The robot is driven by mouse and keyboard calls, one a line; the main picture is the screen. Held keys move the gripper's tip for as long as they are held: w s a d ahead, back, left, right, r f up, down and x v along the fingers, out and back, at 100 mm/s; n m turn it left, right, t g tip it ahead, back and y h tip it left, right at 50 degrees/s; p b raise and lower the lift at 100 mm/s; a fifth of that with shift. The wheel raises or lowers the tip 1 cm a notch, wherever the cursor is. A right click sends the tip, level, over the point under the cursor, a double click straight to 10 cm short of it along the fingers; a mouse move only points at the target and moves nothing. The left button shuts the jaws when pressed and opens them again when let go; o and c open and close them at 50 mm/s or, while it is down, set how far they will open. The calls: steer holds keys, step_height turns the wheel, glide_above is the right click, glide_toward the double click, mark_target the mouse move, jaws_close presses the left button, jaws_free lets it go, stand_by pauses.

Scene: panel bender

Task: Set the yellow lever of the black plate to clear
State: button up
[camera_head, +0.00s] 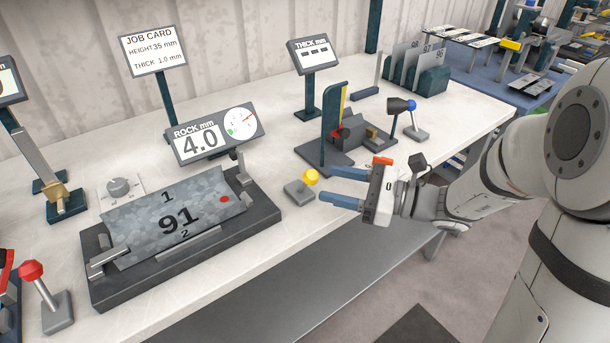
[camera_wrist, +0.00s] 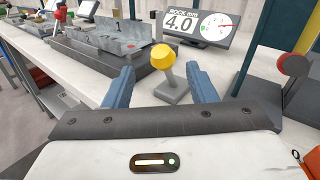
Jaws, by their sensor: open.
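The yellow lever (camera_head: 311,177) has a round yellow knob on a short stem over a small grey base, beside the right end of the black plate (camera_head: 110,291). The knob (camera_wrist: 162,56) also shows in the wrist view, with the stem leaning slightly. My gripper (camera_head: 327,184) is open and empty, its blue fingers pointing left at the lever. In the wrist view the lever appears in the gap between my fingers (camera_wrist: 160,75). In the head view the knob is just beyond the fingertips; contact is not visible. No "clear" marking is readable.
A metal sheet marked 91 (camera_head: 178,218) lies on the black plate. Behind it stands a gauge display (camera_head: 207,136) reading 4.0. A bending fixture (camera_head: 328,155) and a black-knobbed lever (camera_head: 403,105) stand behind my gripper. A red-knobbed lever (camera_head: 32,271) is at far left.

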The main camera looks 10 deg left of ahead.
mark_target(306, 183)
steer(key=shift+w+a, duration=0.2)
steer(key=shift+a, duration=1.1)
steer(key=shift+w+a, duration=0.15)
steer(key=shift+a, duration=1.15)
steer(key=shift+w+a, duration=0.2)
steer(key=shift+a, duration=1.1)
steer(key=shift+c, duration=0.4)
jaws_close()
